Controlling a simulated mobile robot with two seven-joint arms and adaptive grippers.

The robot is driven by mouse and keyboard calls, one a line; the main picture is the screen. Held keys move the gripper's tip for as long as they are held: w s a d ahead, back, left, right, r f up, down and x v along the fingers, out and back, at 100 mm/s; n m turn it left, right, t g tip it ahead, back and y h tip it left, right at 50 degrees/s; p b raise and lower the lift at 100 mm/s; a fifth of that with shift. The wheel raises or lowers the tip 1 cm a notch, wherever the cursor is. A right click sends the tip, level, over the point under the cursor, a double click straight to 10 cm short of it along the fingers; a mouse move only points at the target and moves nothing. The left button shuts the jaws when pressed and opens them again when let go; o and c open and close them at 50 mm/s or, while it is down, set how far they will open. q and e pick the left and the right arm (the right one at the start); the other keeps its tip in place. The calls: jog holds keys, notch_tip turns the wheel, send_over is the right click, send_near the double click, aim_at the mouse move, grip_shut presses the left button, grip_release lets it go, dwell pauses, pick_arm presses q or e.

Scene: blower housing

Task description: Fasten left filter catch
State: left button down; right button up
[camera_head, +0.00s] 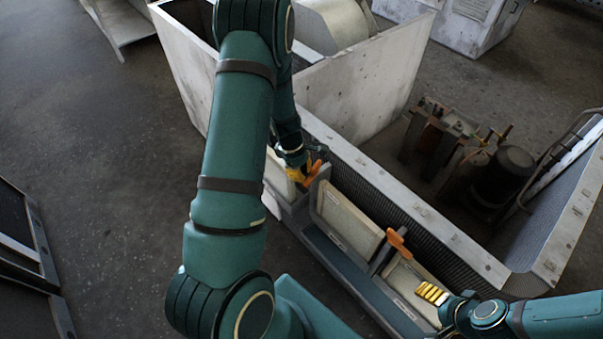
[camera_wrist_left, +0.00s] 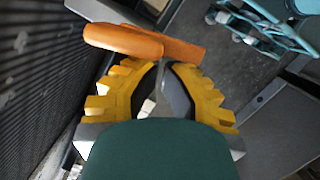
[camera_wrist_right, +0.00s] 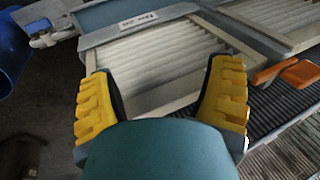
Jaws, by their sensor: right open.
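The left filter catch, an orange handle (camera_head: 313,171), sits at the upper left of the filter row in the head view. In the left wrist view the orange catch (camera_wrist_left: 122,40) lies across the tips of my left gripper (camera_wrist_left: 160,68). Its yellow fingers are drawn close together, and the catch hides their ends, so a hold on it cannot be told. My left gripper also shows in the head view (camera_head: 300,172). My right gripper (camera_wrist_right: 160,75) is open and empty over a pleated filter panel (camera_wrist_right: 160,58). It also shows in the head view (camera_head: 433,294).
A second orange catch (camera_head: 398,243) stands between two filter panels; it also shows in the right wrist view (camera_wrist_right: 265,74). The metal housing wall (camera_head: 400,204) runs beside the filters. A motor (camera_head: 503,174) sits inside the housing.

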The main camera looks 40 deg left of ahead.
pick_arm(q)
jog(key=d+n, duration=0.1)
jog(key=n, duration=0.2)
jog(key=d+n+t+y, duration=0.1)
jog(key=d+n, duration=0.1)
jog(key=n, duration=0.2)
jog(key=d+n+b, duration=0.1)
jog(key=n, duration=0.2)
jog(key=shift+s+d+n+t+y, duration=0.15)
jog(key=shift+d+n+t+y, duration=0.15)
jog(key=shift+t, duration=0.1)
pick_arm(e)
jog(key=shift+d+f, duration=0.15)
jog(key=shift+f, duration=0.35)
dwell(1.3)
